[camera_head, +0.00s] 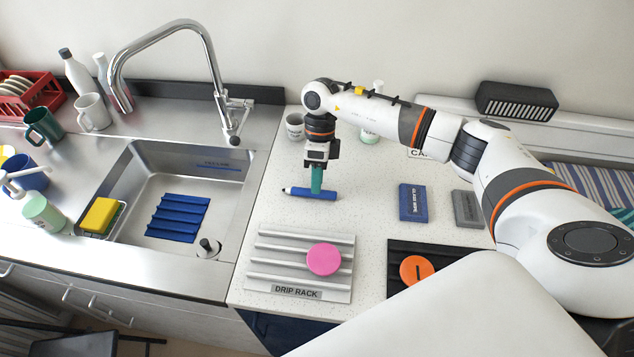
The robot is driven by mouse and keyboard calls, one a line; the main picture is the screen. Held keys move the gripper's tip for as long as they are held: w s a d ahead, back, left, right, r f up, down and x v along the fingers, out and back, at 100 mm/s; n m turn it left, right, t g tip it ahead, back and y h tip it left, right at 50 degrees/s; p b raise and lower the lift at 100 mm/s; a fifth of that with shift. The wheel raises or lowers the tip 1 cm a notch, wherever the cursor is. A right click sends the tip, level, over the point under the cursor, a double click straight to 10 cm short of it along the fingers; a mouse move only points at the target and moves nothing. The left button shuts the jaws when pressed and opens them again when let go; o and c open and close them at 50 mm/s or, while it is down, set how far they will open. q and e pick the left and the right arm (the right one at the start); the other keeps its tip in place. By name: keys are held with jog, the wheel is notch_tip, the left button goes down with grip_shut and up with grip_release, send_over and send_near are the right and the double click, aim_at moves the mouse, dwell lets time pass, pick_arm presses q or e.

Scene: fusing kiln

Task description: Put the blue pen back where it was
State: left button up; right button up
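The blue pen (310,193) lies flat on the speckled white counter, its dark tip pointing left. My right gripper (316,188) points down at the middle of the pen, its teal fingers right at the barrel. The fingers overlap in this view, so I cannot tell whether they are closed on the pen or only around it. My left gripper is not in view.
A grey drip rack (299,291) with a pink disc (324,259) is in front of the pen. A dark mat holds an orange disc (417,270). A blue box (413,203) and grey block (467,208) lie right. A white mug (294,126) stands behind. The sink is left.

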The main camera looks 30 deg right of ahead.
jog(key=b+v, duration=0.3)
jog(key=v, duration=0.7)
jog(key=shift+r, duration=0.3)
jog(key=shift+w, duration=0.1)
